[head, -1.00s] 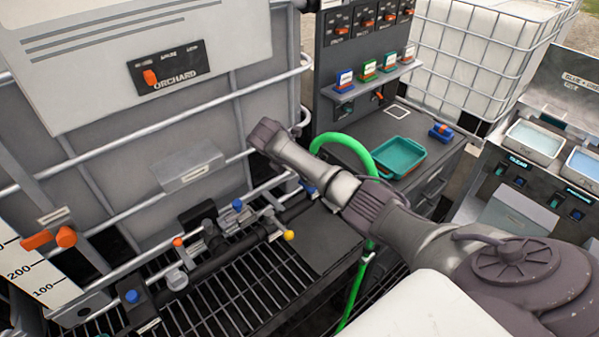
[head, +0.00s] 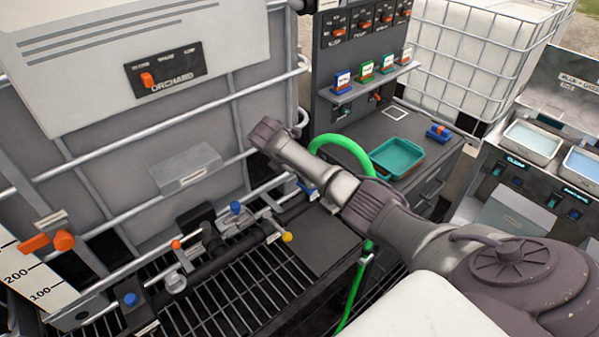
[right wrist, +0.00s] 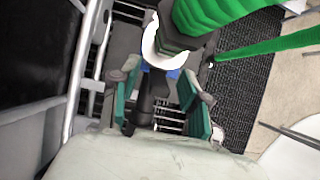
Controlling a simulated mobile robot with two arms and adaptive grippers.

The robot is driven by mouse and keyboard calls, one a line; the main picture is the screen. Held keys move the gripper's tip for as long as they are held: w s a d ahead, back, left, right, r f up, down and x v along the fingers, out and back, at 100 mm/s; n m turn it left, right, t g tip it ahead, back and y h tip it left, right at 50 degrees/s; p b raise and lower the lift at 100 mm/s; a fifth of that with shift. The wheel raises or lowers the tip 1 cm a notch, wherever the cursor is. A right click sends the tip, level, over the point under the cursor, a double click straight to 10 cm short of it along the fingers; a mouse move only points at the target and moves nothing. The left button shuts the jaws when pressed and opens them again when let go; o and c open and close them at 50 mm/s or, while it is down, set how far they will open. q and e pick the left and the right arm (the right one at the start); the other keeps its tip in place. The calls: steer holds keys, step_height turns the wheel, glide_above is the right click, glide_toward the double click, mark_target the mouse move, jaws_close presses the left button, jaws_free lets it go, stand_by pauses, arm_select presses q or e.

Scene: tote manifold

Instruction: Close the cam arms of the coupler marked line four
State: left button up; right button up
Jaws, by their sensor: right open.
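In the right wrist view my right gripper (right wrist: 160,98) is open, with a green-padded finger on each side. A thick green hose end (right wrist: 195,20) with a white collar (right wrist: 151,42) is just beyond the fingers. A dark pipe-like part (right wrist: 150,92) and a bit of blue (right wrist: 172,74) show in the gap between the fingers. In the head view my right arm covers the hose's end, and a small blue part (head: 307,188) shows beside the arm. I cannot read a line four mark or tell the cam arms' position. My left gripper is not in view.
The green hose (head: 345,150) arches behind my right arm. A dark manifold pipe (head: 215,262) with blue, orange and yellow knobs runs over a grating (head: 235,300). A caged tote (head: 100,170) stands behind it. A teal tray (head: 397,158) is on the bench at right.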

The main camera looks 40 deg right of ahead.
steer(key=shift+r, duration=0.1)
steer(key=v, duration=1.1)
steer(key=shift+a+r, duration=0.25)
steer(key=shift+r, duration=0.05)
